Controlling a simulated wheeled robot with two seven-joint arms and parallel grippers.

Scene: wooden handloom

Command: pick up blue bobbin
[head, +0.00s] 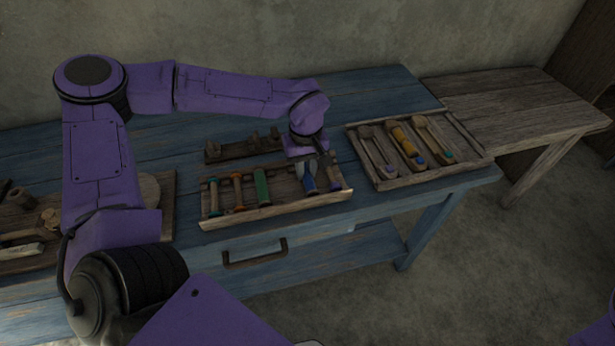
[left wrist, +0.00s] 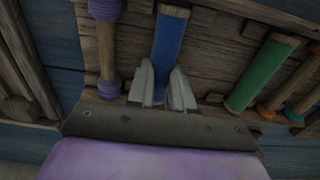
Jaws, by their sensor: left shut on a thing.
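My left gripper (head: 307,166) reaches down over the rack at the blue bobbin. In the left wrist view, its two grey fingers (left wrist: 162,88) lie on either side of the blue bobbin (left wrist: 171,42) and are shut on it. My right gripper is out of view.
Orange and teal-ended bobbins (head: 238,193) sit at the rack's left. A tray of wooden tools (head: 388,184) lies close on the right, and a dark notched wooden piece (head: 228,150) lies behind. The blue table (head: 370,90) is clear toward the back.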

